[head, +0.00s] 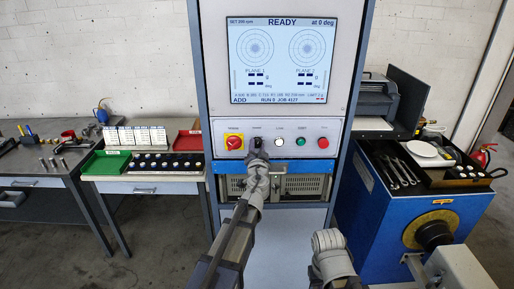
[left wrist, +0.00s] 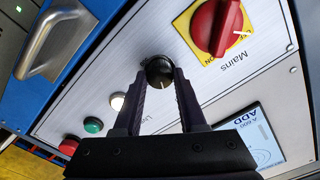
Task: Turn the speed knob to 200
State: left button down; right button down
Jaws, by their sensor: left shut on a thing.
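The black speed knob (left wrist: 159,70) sits on the white control panel (head: 220,149), between the red mains switch (head: 234,142) and the white lamp button (head: 279,141). My left gripper (left wrist: 160,82) has its two fingers on either side of the knob and is shut on it. In the head view my left gripper (head: 257,143) covers most of the knob, so its pointer is hard to read. The screen (head: 281,60) above shows READY, "at 0 deg" and small text that looks like SET 200 rpm. My right gripper is not in view; only part of my right arm shows.
A green button (head: 300,141) and a red button (head: 323,142) sit right of the knob. Right is a blue machine (head: 385,225) with tools on top.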

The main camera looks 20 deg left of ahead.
pick_arm(q)
jog(key=shift+m, duration=1.3)
jog(key=shift+c, duration=2.3)
grip_release()
jog(key=v, duration=0.7)
jog(key=shift+s, duration=0.4)
jog(key=shift+d, duration=0.15)
